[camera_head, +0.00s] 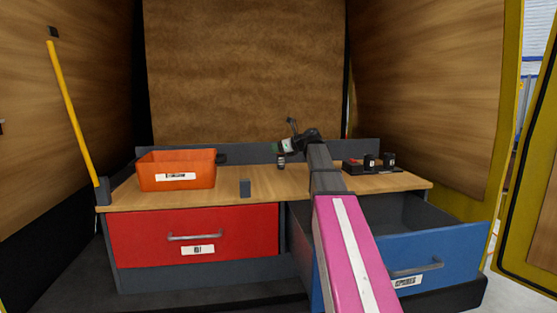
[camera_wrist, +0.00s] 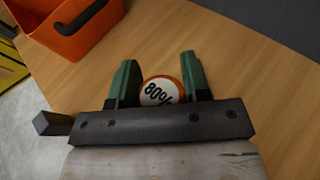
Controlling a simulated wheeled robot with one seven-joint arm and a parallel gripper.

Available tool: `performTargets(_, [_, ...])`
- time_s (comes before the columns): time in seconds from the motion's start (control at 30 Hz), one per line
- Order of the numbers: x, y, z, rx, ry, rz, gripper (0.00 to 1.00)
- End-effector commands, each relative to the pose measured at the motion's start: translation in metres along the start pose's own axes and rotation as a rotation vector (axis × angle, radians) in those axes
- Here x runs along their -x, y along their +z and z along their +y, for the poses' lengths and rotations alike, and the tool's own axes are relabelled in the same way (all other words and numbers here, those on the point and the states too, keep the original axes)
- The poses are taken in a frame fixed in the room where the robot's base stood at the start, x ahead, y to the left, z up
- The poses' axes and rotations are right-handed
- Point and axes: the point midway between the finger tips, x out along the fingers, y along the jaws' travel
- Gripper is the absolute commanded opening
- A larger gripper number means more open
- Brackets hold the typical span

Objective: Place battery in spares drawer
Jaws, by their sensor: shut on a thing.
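The battery (camera_wrist: 158,92), a round thing with an orange rim and a white "80%" label, sits between the green fingers of my gripper (camera_wrist: 158,72) in the wrist view. In the head view my gripper (camera_head: 281,149) is over the back middle of the bench, shut on the battery (camera_head: 281,161), which shows small and dark below it. I cannot tell whether the battery touches the bench. The spares drawer (camera_head: 440,256), blue with a grey handle and a white label, is pulled open at the lower right. Its visible inside looks empty, but my arm hides its left part.
A red drawer (camera_head: 140,238) is shut. A yellow pole (camera_head: 70,110) leans at left.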

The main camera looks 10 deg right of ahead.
Motion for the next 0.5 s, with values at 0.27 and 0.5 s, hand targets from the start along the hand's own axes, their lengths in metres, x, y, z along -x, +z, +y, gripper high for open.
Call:
performTargets(0.27, [-0.006, -0.012, -0.01, -0.001, 0.0, -0.001, 0.16])
performTargets(0.5, [-0.015, -0.041, -0.01, -0.001, -0.001, -0.001, 0.16])
